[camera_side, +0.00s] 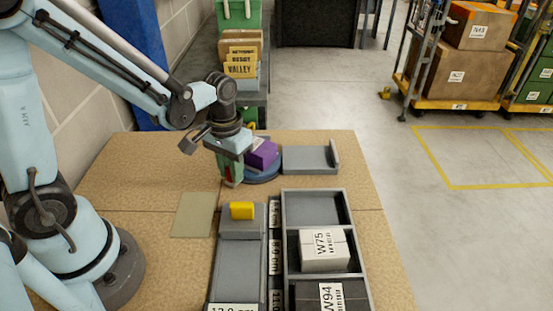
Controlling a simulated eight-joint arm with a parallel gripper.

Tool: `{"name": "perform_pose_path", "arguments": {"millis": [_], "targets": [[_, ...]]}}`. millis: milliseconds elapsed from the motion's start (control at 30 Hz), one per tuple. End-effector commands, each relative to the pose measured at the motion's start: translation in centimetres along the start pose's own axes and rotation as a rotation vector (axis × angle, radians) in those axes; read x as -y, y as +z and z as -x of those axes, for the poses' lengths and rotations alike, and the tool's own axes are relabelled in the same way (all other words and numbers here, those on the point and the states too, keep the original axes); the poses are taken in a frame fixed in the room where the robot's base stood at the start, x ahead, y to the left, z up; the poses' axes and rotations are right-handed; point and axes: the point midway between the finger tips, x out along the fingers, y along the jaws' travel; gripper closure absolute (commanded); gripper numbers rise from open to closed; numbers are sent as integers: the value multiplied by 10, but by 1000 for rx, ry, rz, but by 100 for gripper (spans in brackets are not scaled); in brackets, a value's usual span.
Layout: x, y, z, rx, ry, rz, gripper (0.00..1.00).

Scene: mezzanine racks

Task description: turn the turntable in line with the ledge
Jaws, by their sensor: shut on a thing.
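The turntable (262,179) is a blue disc near the back middle of the table, partly hidden behind my gripper. A purple block (263,154) stands on it, turned at an angle. The ledge (308,159) is a flat grey piece with a raised right end, just right of the turntable. My gripper (231,177) points down at the turntable's left edge. It is shut on a small green piece (226,166) with some red near it. Whether this piece is fixed to the turntable cannot be told.
A yellow block (242,210) sits on a grey stepped block in front. A grey divided tray (285,218) holds the boxes W75 (324,251) and W94. A flat olive mat (194,214) lies left. Loaded carts (460,101) stand beyond the table.

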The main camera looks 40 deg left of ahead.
Motion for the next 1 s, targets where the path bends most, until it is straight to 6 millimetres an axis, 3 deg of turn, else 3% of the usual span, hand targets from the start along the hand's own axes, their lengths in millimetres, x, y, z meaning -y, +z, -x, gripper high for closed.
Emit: {"name": "perform_pose_path", "arguments": {"millis": [1000], "targets": [[-40,-10,0,1,0,483,100]]}}
